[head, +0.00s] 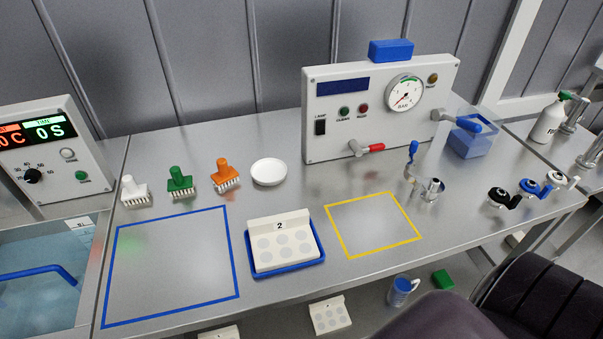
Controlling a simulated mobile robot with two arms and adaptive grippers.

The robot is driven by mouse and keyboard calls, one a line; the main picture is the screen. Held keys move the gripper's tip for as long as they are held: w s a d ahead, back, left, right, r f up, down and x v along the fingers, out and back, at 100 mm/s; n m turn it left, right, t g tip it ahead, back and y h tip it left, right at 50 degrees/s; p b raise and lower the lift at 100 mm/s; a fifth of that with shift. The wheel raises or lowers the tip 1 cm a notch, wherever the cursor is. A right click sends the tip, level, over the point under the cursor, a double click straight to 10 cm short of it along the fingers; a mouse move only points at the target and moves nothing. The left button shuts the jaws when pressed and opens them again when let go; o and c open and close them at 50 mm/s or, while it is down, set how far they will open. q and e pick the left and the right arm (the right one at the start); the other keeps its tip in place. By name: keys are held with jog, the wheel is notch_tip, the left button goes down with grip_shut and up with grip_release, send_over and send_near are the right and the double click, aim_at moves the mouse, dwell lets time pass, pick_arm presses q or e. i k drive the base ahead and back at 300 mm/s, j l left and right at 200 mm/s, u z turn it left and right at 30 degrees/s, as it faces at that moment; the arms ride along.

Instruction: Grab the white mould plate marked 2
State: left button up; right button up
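The white mould plate marked 2 (301,233) lies in a shallow blue tray (287,268) on the metal bench, between a blue-outlined and a yellow-outlined area. Its raised back strip carries the black number 2, and its flat face has several round pale grey cavities. Nothing covers it. Neither of my grippers shows in the head view.
White (133,190), green (180,181) and orange (226,174) stamps and a white dish (268,172) stand behind. A gauge box (340,135) stands at the back. Another white plate (330,316) lies below the bench edge. Both the blue-outlined (175,265) and yellow-outlined (373,223) areas are empty.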

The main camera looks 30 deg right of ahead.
aim_at(278, 241)
jog(key=l+z, duration=0.4)
jog(key=z, duration=0.15)
jog(key=j+z, duration=0.4)
jog(key=k+j+z, duration=0.2)
jog(key=z, duration=0.15)
jog(key=k+j+z, duration=0.15)
jog(key=j+z, duration=0.25)
